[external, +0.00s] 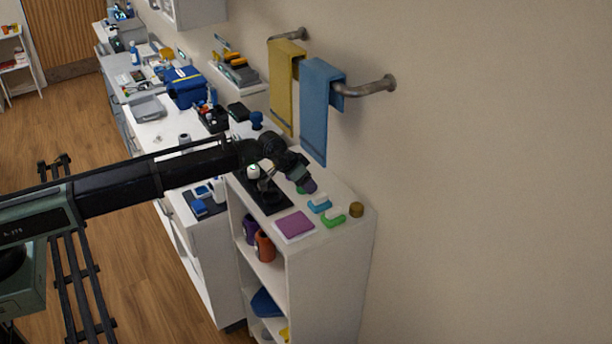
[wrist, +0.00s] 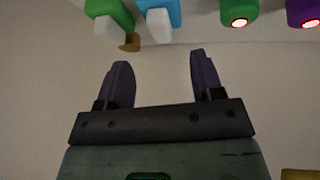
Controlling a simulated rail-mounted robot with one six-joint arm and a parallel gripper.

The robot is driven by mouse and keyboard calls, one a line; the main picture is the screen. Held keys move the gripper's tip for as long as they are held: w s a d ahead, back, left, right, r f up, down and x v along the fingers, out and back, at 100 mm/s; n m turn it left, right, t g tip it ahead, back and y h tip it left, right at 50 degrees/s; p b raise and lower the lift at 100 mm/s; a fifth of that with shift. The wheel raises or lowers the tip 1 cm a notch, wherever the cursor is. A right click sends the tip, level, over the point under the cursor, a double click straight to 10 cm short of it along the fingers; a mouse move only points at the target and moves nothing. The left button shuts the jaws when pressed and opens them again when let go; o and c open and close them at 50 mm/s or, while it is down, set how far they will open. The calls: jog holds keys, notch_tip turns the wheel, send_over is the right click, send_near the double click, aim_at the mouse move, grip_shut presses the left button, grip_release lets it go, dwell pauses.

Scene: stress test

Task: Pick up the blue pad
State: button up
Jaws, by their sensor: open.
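A light blue curved piece with a white part, the likeliest blue pad (external: 319,205), lies on the white cabinet top (external: 340,190), between green pieces. In the wrist view the light blue piece (wrist: 160,12) is at the top edge, partly cut off, beside a green piece (wrist: 118,14). My gripper (external: 308,187) is above the cabinet top, up and left of the blue piece in the external view. In the wrist view my gripper (wrist: 162,75) has its two purple fingers wide apart with nothing between them. The blue piece lies beyond the fingertips, apart from them.
A purple square (external: 294,224) lies at the cabinet's front edge. A brown round item (external: 356,210) stands at its right end. Blue (external: 322,110) and yellow (external: 281,85) towels hang from a wall rail (external: 370,88) above. A crowded counter (external: 160,135) lies to the left.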

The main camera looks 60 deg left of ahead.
aim_at(319, 196)
jog(key=x, duration=0.2)
jog(key=shift+f+b, duration=0.3)
jog(key=shift+b, duration=0.05)
jog(key=shift+w, duration=0.15)
jog(key=b+x, duration=0.4)
jog(key=x, duration=0.1)
jog(key=shift+w, duration=0.2)
jog(key=shift+s+r, duration=0.1)
jog(key=shift+r, duration=0.15)
jog(key=c, duration=1.1)
